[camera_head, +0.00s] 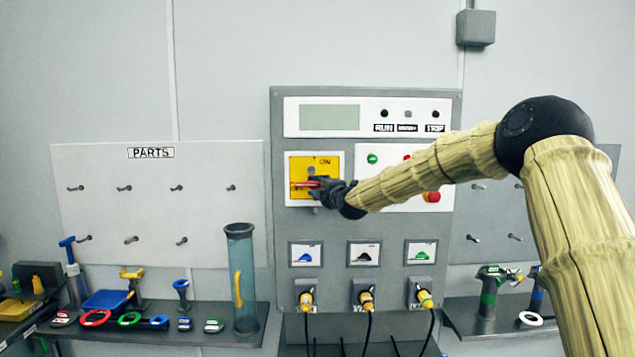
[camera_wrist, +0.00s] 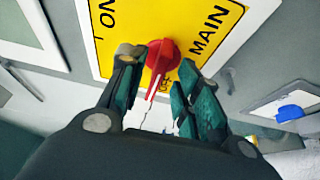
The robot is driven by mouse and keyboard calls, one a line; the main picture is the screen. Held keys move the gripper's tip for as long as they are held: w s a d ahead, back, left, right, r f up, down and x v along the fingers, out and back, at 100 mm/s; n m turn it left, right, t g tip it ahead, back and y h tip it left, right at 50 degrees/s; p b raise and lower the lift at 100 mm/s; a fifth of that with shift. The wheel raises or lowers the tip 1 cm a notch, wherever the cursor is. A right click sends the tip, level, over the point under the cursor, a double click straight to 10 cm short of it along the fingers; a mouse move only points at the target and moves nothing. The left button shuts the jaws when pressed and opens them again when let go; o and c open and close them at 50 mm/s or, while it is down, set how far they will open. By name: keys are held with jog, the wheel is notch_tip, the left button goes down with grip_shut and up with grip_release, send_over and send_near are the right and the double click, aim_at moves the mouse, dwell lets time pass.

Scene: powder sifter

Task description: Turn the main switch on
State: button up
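The main switch is a red rotary handle (camera_wrist: 160,60) on a yellow plate (camera_wrist: 118,20) marked MAIN, ON and OFF. In the head view the handle (camera_head: 303,184) lies level on the yellow plate (camera_head: 334,159), pointing left, with ON printed at the top. In the wrist view its white pointer line is beside the OFF label. My gripper (camera_wrist: 160,75) is at the plate, one finger on each side of the handle. The fingers are apart, with gaps visible beside the narrow part of the handle; contact at the knob is unclear. In the head view my gripper (camera_head: 325,192) hides part of the plate.
The grey control panel (camera_head: 278,230) has a display (camera_head: 330,117) above and plugged cables (camera_head: 367,300) below. A red button (camera_head: 431,196) is right of the switch, near my arm. A shelf (camera_head: 190,338) with tools and a blue-green cylinder (camera_head: 241,275) stands left.

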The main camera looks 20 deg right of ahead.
jog(key=shift+w+a, duration=0.1)
jog(key=shift+w, duration=0.6)
grip_shut()
